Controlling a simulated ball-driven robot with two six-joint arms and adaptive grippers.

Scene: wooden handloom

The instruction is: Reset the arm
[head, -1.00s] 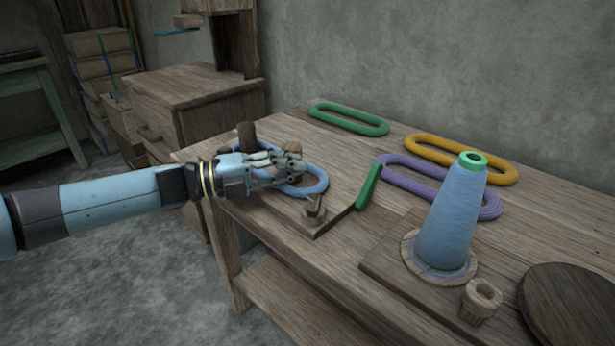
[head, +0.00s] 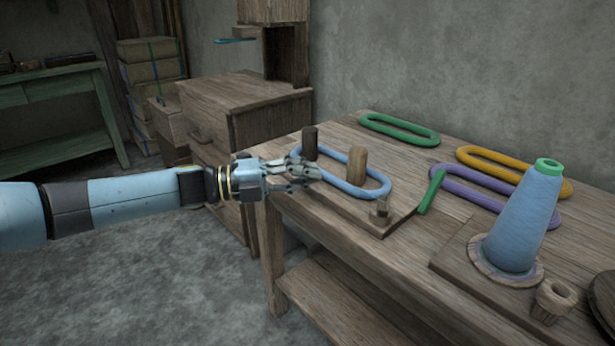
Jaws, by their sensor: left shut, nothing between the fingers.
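My left gripper (head: 312,172) is shut and empty at the table's left edge, in front of the dark peg (head: 310,143). A blue yarn loop (head: 375,191) lies around the dark peg and a lighter wooden peg (head: 357,166) on a board. The fingers are close to the loop's left end; I cannot tell if they touch it. My right gripper is not in view.
Green (head: 400,129), yellow (head: 500,166) and purple (head: 460,186) loops lie on the wooden table. A blue thread cone (head: 523,220) stands at the right beside a small wooden cup (head: 553,301). A wooden cabinet (head: 235,105) is behind. The floor at lower left is clear.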

